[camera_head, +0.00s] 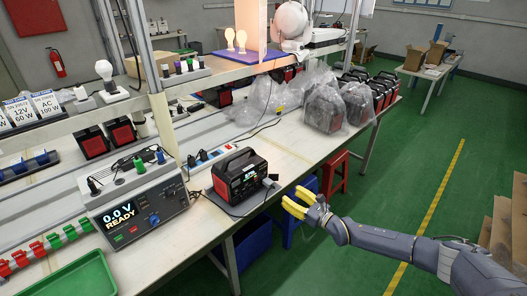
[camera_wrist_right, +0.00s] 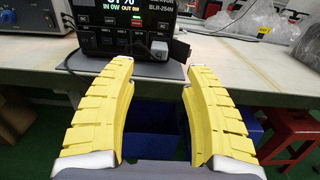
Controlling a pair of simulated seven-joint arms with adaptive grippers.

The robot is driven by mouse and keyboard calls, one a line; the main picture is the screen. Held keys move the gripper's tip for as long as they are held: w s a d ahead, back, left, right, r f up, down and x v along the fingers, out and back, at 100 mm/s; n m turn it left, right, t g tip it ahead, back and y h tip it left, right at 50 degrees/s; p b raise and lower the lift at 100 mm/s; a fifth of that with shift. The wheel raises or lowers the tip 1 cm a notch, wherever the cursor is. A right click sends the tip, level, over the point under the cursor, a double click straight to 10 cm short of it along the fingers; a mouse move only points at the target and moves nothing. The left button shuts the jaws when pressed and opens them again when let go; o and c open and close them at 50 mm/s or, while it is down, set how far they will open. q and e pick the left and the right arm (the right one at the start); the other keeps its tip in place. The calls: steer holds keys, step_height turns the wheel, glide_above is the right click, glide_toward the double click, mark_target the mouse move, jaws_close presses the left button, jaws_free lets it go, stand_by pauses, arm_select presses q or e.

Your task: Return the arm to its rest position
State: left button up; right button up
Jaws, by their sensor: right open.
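My right arm (camera_head: 380,240) comes in from the lower right in the head view. Its yellow-fingered right gripper (camera_head: 296,203) is off the table's front edge, just right of the black and red power station (camera_head: 240,177). In the wrist view the right gripper (camera_wrist_right: 158,95) is open, with nothing between its fingers. The power station's front panel (camera_wrist_right: 125,25) shows beyond the fingertips, with a grey plug (camera_wrist_right: 158,47) in it and a black cable. The fingers are apart from the station. My left gripper is in neither view.
The workbench (camera_head: 300,150) carries a tester reading "0.0 V READY" (camera_head: 137,208), a green tray (camera_head: 72,278) and bagged units (camera_head: 325,108). Blue (camera_head: 300,215) and red (camera_head: 335,173) stools stand by its edge. Cardboard (camera_head: 508,225) is at the right. Green floor is open between.

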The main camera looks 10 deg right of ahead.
steer(key=w+d+f+m+h, duration=0.4)
steer(key=d+f+m+h, duration=0.5)
steer(key=d+m, duration=0.45)
steer(key=s+f+m+g+h, duration=0.1)
steer(key=s+f+m+g, duration=0.2)
steer(key=s+f+m, duration=0.6)
steer(key=s+f+m+g+h, duration=0.1)
steer(key=s+f+m+g, duration=0.3)
steer(key=f, duration=0.9)
steer(key=s+a+f+m+g, duration=0.1)
steer(key=s+a+f+m, duration=0.15)
steer(key=s+f, duration=0.5)
steer(key=s+a+f+m+g, duration=0.1)
steer(key=s+a+f+m, duration=0.2)
steer(key=s, duration=0.8)
steer(key=s+a+f+m+g, duration=0.1)
steer(key=s+f+m, duration=0.2)
steer(key=s+f, duration=0.5)
steer(key=s+a+f+m+g, duration=0.1)
steer(key=s+a, duration=0.2)
steer(key=s, duration=0.7)
steer(key=s+a+f+m+g+y, duration=0.1)
steer(key=s+a+f, duration=0.1)
steer(key=s, duration=0.8)
steer(key=s+a+f+m+g, duration=0.1)
steer(key=s+a, duration=0.3)
steer(key=s, duration=0.6)
steer(key=shift+a+f+g+y, duration=0.15)
steer(key=shift+f+g+y, duration=0.25)
steer(key=shift+f+g, duration=0.1)
